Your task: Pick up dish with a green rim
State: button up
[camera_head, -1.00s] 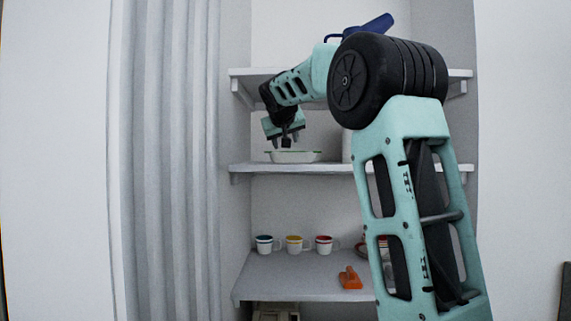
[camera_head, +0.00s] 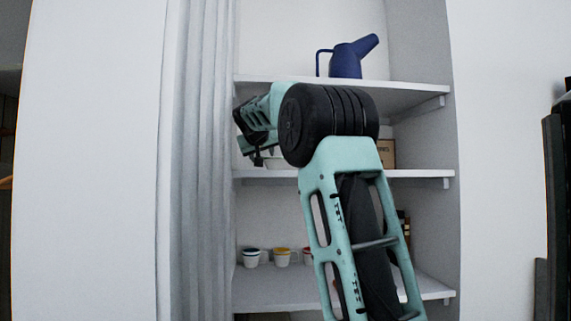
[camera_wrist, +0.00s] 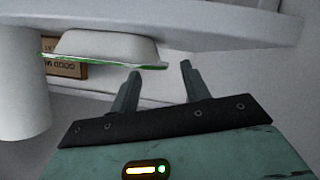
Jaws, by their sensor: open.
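In the head view the dish (camera_head: 273,163) sits on the middle shelf (camera_head: 420,173), partly hidden behind my arm. My gripper (camera_wrist: 160,67) is open, its two fingers apart with nothing between them. The left finger is close to the end of the dish's rim; I cannot tell whether they touch. In the head view my gripper (camera_head: 257,160) is at the dish's left, near shelf height.
A brown box with lettering (camera_head: 386,153) stands on the same shelf. A white cylinder (camera_wrist: 20,85) shows in the wrist view. A blue watering can (camera_head: 346,61) is on the upper shelf. Several cups (camera_head: 251,257) stand on the lower shelf. A grey curtain (camera_head: 200,150) hangs at the left.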

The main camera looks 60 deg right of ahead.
jog(key=p+x, duration=0.1)
jog(key=x, duration=0.3)
jog(key=shift+r+p, duration=0.1)
jog(key=shift+p, duration=0.3)
jog(key=shift+w+d, duration=0.15)
jog(key=shift+f, duration=0.3)
grip_shut()
